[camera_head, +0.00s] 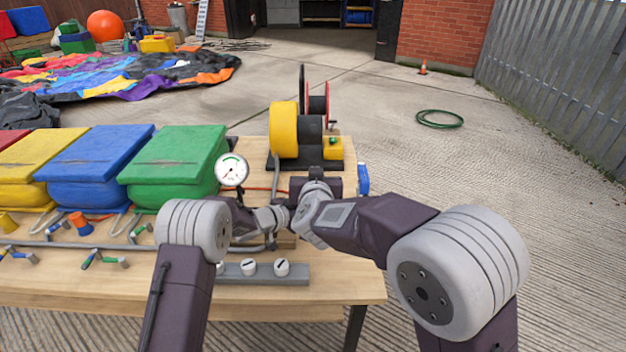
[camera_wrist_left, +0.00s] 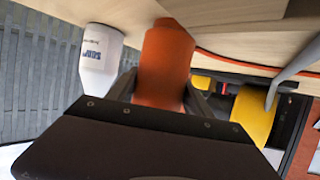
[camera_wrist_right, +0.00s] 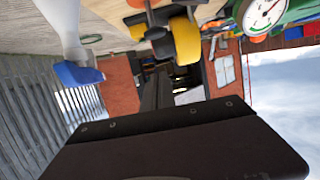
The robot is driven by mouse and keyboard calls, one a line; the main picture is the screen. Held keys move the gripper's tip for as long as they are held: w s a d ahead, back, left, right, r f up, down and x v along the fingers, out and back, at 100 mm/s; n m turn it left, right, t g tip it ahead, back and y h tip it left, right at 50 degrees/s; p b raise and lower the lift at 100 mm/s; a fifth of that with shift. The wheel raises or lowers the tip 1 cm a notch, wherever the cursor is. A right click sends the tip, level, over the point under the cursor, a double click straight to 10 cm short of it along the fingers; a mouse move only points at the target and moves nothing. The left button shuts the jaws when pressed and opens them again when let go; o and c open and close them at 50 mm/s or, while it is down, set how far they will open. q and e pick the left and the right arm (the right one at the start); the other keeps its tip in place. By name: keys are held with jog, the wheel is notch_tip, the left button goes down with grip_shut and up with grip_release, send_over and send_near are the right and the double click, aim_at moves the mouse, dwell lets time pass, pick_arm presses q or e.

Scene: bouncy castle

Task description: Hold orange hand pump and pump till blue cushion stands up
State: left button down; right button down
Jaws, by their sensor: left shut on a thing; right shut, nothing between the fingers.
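The blue cushion (camera_head: 95,165) is a box-like block between a yellow and a green one at the left of the bench. It looks about as tall as they are. The orange hand pump (camera_wrist_left: 165,65) fills the middle of the left wrist view, with my left gripper (camera_wrist_left: 167,95) shut around it. In the head view my arms hide the pump and most of both grippers. My right gripper (camera_wrist_right: 156,88) is shut and empty, pointing towards the yellow blower (camera_wrist_right: 184,40). The blower also stands at the back of the bench in the head view (camera_head: 284,130).
A gauge (camera_head: 232,170) stands beside the green block (camera_head: 175,160). A grey strip with white knobs (camera_head: 262,274) lies along the bench front (camera_head: 330,290). A white bottle (camera_wrist_left: 100,55) is near the pump. Hoses and small valves lie before the blocks. The concrete to the right is mostly clear.

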jog(key=w+f, duration=0.4)
jog(key=shift+w+f, duration=0.25)
jog(key=shift+f, duration=0.45)
jog(key=shift+s+f, duration=0.1)
jog(key=shift+f, duration=2.05)
